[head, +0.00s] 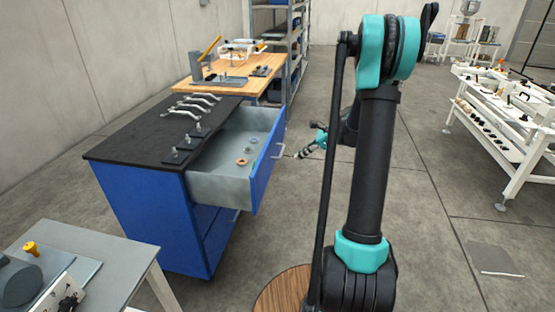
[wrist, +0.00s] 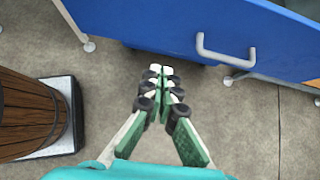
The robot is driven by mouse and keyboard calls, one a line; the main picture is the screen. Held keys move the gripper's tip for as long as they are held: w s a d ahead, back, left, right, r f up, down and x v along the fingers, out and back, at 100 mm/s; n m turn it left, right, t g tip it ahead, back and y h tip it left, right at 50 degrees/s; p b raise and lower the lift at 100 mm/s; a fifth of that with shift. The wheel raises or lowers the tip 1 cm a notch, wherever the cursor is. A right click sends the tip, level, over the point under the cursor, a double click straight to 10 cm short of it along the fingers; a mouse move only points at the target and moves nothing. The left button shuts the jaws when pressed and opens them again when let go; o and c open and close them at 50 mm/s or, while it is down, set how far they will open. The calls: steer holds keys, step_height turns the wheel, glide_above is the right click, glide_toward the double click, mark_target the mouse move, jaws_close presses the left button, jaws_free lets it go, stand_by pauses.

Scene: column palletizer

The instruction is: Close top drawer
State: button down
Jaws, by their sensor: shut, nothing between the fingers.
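The top drawer (head: 238,168) of the blue cabinet (head: 150,215) is pulled out, with a grey inside and a blue front. A few small parts lie in it. Its front panel also shows in the wrist view (wrist: 165,25), with a silver bar handle (wrist: 226,52); the handle shows in the head view (head: 280,151) too. My gripper (head: 293,156) is in front of the drawer, just right of the handle in the head view. In the wrist view my gripper (wrist: 160,72) is shut and empty, its fingertips below the panel and left of the handle. I cannot tell whether it touches the panel.
Metal handles and small fittings lie on the black cabinet top (head: 125,145). A wooden workbench (head: 262,62) stands behind, and a grey table (head: 110,250) at front left. A wooden barrel (wrist: 30,115) stands close at left in the wrist view. Open floor (head: 440,200) lies to the right.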

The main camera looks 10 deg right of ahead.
glide_toward(267, 170)
steer(key=f, duration=0.1)
steer(key=w+a+f, duration=0.1)
steer(key=f, duration=0.1)
steer(key=a+f, duration=0.1)
steer(key=shift+w+a+f, duration=0.25)
steer(key=shift+w+f, duration=0.05)
steer(key=shift+f, duration=0.1)
steer(key=shift+w+a, duration=0.2)
steer(key=shift+a, duration=0.35)
steer(key=w+a, duration=0.2)
steer(key=a, duration=0.6)
steer(key=w+a, duration=0.3)
steer(key=a, duration=0.6)
steer(key=w+a, duration=0.3)
steer(key=a, duration=0.5)
steer(key=shift+w+a, duration=0.1)
steer(key=shift+a, duration=0.2)
steer(key=shift+w+a, duration=0.15)
steer(key=shift+a, duration=0.15)
steer(key=shift+r, duration=0.1)
